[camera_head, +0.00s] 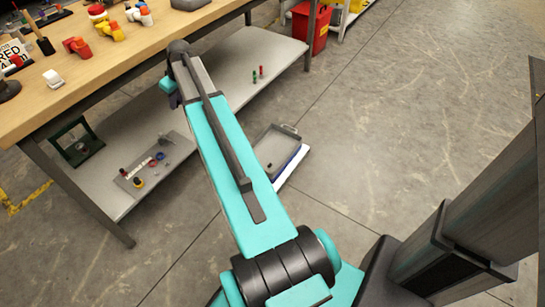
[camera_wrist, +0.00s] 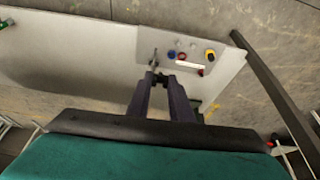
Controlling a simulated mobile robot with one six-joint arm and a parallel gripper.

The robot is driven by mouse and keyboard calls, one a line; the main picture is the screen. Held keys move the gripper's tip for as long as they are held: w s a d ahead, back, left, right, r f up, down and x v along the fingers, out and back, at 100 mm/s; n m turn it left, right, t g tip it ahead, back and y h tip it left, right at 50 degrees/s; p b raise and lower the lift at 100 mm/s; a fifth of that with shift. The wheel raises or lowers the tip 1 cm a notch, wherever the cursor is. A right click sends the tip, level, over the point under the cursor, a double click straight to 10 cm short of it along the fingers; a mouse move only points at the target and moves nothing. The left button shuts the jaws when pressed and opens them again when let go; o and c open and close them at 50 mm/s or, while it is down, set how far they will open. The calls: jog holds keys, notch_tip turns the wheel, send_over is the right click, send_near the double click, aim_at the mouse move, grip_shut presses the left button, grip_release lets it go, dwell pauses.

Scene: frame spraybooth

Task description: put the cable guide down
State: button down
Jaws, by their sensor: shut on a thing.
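My gripper (camera_wrist: 161,80) points down over the lower shelf in the wrist view. Its two dark fingers come close together at the tips, shut on a small dark piece, the cable guide (camera_wrist: 155,65). Little of the cable guide shows, and its shape is hard to make out. It appears at the near edge of a grey board or shallow tray (camera_wrist: 145,42) on the shelf (camera_wrist: 75,50); I cannot tell whether it touches. In the head view my arm hides the fingers and the cable guide.
The grey board (camera_head: 126,182) holds several small red, white, blue and yellow parts. A dark green framed device (camera_head: 77,143) stands left of it on the shelf (camera_head: 112,143). The wooden tabletop (camera_head: 105,52) overhangs the shelf. Trays (camera_head: 283,138) lie on the floor right of the bench.

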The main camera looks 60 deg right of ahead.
jog(key=s+d+f+b, duration=0.2)
jog(key=d+f+b, duration=0.1)
jog(key=d+f, duration=0.35)
jog(key=s+d+f+b, duration=0.3)
jog(key=d+f, duration=0.3)
jog(key=f, duration=0.1)
jog(key=b, duration=1.3)
send_over(275, 158)
jog(key=s, duration=0.2)
notch_tip(275, 158, down, 28)
jog(key=shift+f, duration=0.15)
jog(key=shift+f+b, duration=1.1)
jog(key=shift+f, duration=1.45)
jog(key=shift+f, duration=0.1)
jog(key=shift+f+b, duration=1.1)
jog(key=shift+f, duration=1.25)
jog(key=shift+f+m, duration=0.15)
jog(key=shift+m, duration=0.15)
